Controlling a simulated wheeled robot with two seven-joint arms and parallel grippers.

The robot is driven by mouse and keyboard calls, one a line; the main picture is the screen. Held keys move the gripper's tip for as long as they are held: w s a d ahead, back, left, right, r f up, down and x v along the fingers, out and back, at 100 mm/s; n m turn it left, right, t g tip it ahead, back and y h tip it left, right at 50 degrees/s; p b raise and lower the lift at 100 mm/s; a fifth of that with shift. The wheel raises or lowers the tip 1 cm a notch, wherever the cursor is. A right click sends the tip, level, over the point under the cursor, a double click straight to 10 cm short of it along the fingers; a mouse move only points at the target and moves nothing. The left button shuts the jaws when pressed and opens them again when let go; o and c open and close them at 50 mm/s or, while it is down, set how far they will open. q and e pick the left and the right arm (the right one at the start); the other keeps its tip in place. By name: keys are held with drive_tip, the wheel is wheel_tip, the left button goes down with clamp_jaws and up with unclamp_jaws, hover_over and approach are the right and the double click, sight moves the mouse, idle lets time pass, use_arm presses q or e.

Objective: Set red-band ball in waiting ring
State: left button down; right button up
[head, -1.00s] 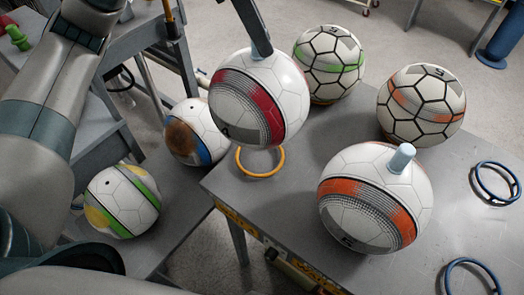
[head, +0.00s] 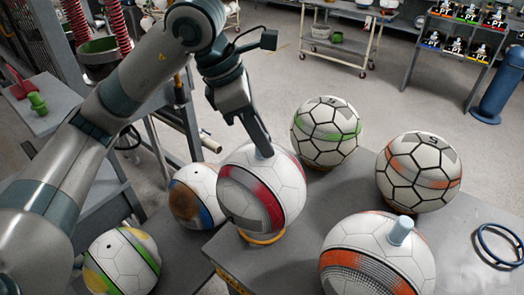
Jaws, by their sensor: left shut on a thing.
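The red-band ball (head: 250,200) is white with a red and grey band and has a short peg on top. My left gripper (head: 263,152) comes down from above and is shut on that peg. The ball is at the orange ring (head: 265,240) on the grey table near its left corner. Only the front edge of the ring shows under the ball, and I cannot tell whether the ball's weight rests on it. My right gripper is not in view.
An orange-band ball with a peg (head: 375,262), a green-band ball (head: 325,135) and another orange-marked ball (head: 418,175) stand on the table (head: 455,225). A blue ring (head: 497,245) lies at right. A brown-blue ball (head: 190,197) and a green-yellow ball (head: 122,262) stand lower left.

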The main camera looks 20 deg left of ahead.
sight(262, 180)
use_arm(q)
drive_tip(key=shift+f+p, duration=0.35)
drive_tip(key=shift+f, duration=0.35)
drive_tip(key=shift+f+p, duration=0.4)
drive_tip(key=shift+f, duration=0.95)
drive_tip(key=shift+f+b, duration=0.4)
drive_tip(key=shift+b, duration=0.15)
drive_tip(key=c, duration=1.6)
unclamp_jaws()
drive_tip(key=shift+r, duration=0.1)
drive_tip(key=shift+r, duration=0.1)
